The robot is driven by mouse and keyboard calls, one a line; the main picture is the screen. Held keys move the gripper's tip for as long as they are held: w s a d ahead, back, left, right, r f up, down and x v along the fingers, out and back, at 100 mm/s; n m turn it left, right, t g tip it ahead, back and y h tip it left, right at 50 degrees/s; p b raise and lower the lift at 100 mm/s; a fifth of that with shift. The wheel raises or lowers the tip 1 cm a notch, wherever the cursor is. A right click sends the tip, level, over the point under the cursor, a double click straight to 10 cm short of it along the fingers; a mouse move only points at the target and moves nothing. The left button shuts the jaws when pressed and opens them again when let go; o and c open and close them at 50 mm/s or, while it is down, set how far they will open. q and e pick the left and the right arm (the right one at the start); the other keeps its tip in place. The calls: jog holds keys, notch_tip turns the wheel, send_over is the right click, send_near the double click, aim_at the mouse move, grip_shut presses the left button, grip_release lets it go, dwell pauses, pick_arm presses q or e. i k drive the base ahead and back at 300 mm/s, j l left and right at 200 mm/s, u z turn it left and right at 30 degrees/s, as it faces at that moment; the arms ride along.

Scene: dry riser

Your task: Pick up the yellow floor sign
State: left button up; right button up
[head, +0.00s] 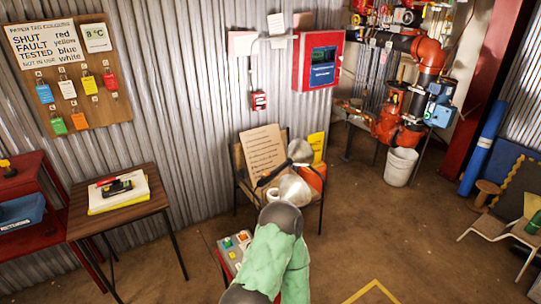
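One of my arms, in a green sleeve with grey joints, rises from the bottom middle and overlaps the chair. I cannot make out fingertips of either gripper. A thin dark piece near the arm's silver parts is too small to identify.
The chair (240,166) holds a brown text board (263,150). A small table (126,212) stands left and a white bucket (400,167) right, below red pipework. A low box with buttons (236,243) stands beside my arm. The floor at centre right is clear, with a yellow marking (372,288).

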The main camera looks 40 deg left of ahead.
aim_at(316, 140)
jog(key=u, duration=1.05)
jog(key=i+l+z, duration=0.65)
jog(key=i+z, duration=0.75)
jog(key=i, duration=0.25)
jog(key=i+u, duration=0.25)
jog(key=i, duration=0.25)
jog(key=i+u, duration=0.3)
jog(key=i, duration=0.15)
jog(key=i+l+u, duration=0.1)
jog(key=i+u, duration=0.15)
jog(key=i, duration=0.25)
jog(key=i+l+u, duration=0.3)
jog(key=i, duration=0.15)
jog(key=i+u, duration=0.25)
jog(key=u, duration=0.2)
jog(key=i+u, duration=0.25)
jog(key=u, duration=0.15)
jog(key=i+l+u, duration=0.15)
jog(key=u, duration=0.3)
jog(key=i+l+u, duration=0.25)
jog(key=u, duration=0.2)
jog(key=i+l+u, duration=0.2)
jog(key=u, duration=0.2)
